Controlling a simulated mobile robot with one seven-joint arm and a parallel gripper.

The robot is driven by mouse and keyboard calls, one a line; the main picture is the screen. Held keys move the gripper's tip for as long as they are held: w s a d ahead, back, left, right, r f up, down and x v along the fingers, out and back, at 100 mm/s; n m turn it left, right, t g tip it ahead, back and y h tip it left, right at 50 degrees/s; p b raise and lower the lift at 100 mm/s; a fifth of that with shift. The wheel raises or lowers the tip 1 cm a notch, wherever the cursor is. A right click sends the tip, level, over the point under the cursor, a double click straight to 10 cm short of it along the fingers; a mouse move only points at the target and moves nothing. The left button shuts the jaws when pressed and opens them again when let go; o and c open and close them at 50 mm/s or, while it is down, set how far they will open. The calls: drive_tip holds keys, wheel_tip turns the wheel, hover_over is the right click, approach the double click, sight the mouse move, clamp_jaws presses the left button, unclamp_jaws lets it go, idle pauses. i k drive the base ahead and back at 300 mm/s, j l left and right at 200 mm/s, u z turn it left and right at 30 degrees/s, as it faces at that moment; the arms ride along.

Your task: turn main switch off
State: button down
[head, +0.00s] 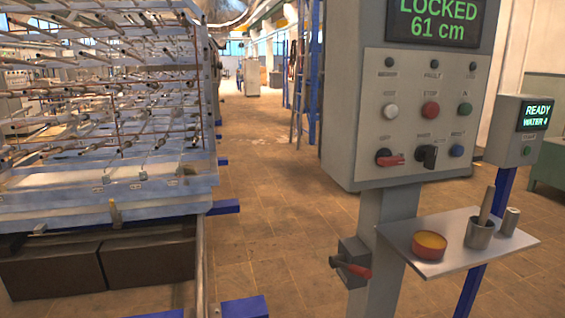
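A grey control panel (405,120) stands on a post at the right, with a green display (432,20) reading "LOCKED 61 cm". At its lower left is a rotary switch with a red handle (390,160), pointing right. Beside it is a black rotary switch (427,156). Lower on the post, a small grey box (350,262) carries a lever with a red grip (357,271), which slopes down to the right. The small labels are too blurred to read, so I cannot tell which one is the main switch. My gripper is not in view.
A shelf (455,262) on the post holds an orange-filled bowl (429,244), a grey cup (479,232) and a small cylinder (510,220). A second panel (510,155) reads "READY". A large metal rack (105,190) fills the left. Tiled floor (275,200) between is clear.

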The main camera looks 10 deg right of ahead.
sight(384, 158)
drive_tip(key=i, duration=0.55)
drive_tip(key=z, duration=1.65)
